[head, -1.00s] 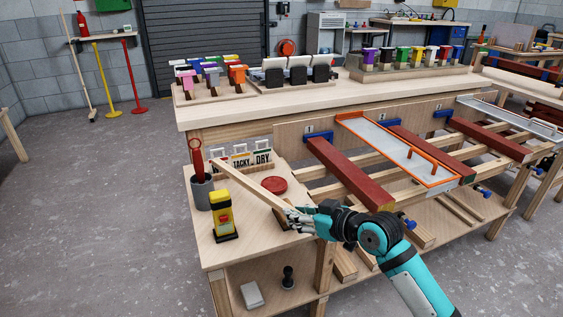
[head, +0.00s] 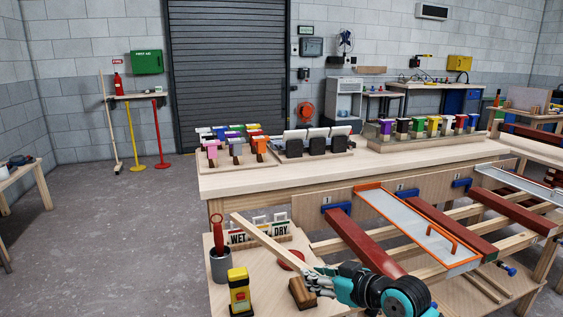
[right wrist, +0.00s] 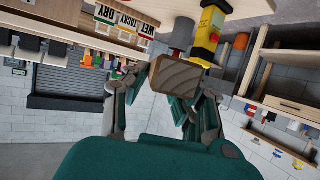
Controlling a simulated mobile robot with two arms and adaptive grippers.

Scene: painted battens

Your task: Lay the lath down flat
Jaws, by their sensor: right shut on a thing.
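The lath (head: 265,240) is a long, pale wooden strip, held tilted over the small side table (head: 260,306), its far end up and to the left. My right gripper (head: 312,280) is shut on the lath near its lower end. My left gripper is not in view.
Red battens (head: 360,240) lie to the right.

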